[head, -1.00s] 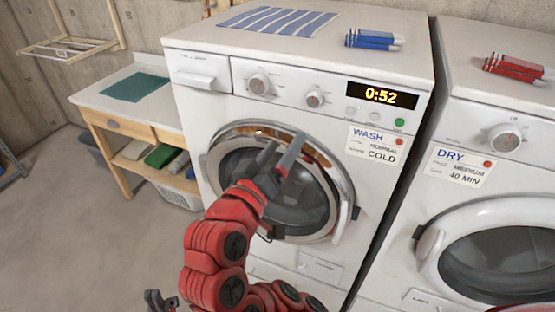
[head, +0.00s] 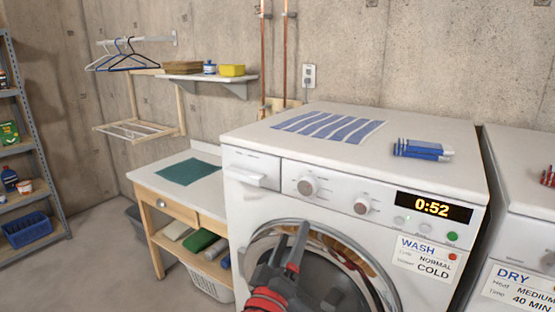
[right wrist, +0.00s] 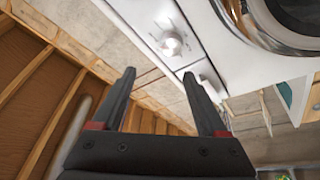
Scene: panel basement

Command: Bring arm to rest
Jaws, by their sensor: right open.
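My right gripper (head: 289,246) is open and empty in the head view, raised in front of the washer door (head: 345,285). Its two dark fingers also show apart in the right wrist view (right wrist: 163,100), with nothing between them. The red wrist below it runs out of the bottom of the head view. The white washer (head: 262,240) stands behind it, its display lit at 0:52. The door looks closed, with its lower part out of frame. My left gripper is not in the head view.
A dryer (head: 520,225) stands right of the washer. Left are a wooden table (head: 165,212) with a green mat (head: 188,171), a white basket (head: 210,285) and a metal shelf (head: 38,160). Floor at left is clear.

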